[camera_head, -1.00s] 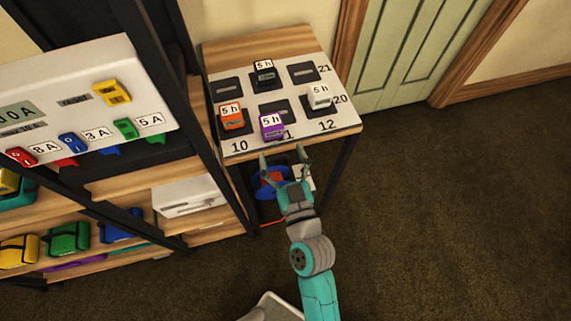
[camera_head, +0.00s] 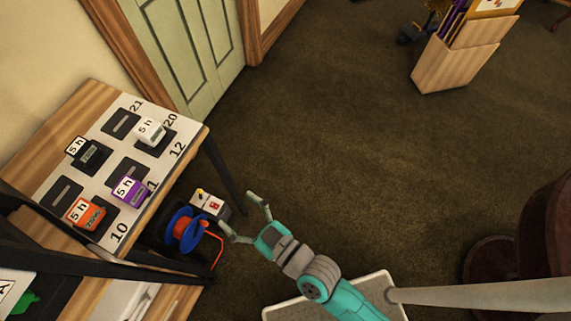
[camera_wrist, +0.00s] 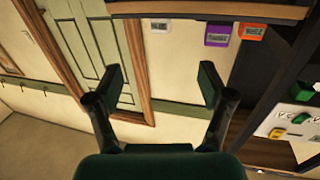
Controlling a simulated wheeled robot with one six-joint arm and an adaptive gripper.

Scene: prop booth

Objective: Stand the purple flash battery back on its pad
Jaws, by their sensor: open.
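The purple flash battery (camera_head: 130,190), with a "5 h" label, is on the tabletop at the front edge side of the dark middle pad (camera_head: 121,170), apparently off it or only partly on it. It partly covers the number 11. It also shows near the table edge in the wrist view (camera_wrist: 218,36), which looks upside down. My gripper (camera_head: 236,211) is open and empty, beyond the table's front edge and to the right of the battery in the head view. Its two fingers (camera_wrist: 161,80) frame the wall and door in the wrist view.
An orange battery (camera_head: 86,213), a black one (camera_head: 88,152) and a white one (camera_head: 150,131) stand near the purple one on the table (camera_head: 82,106). A blue reel (camera_head: 184,230) and a small box (camera_head: 211,203) are below it. Open floor (camera_head: 330,130) lies right.

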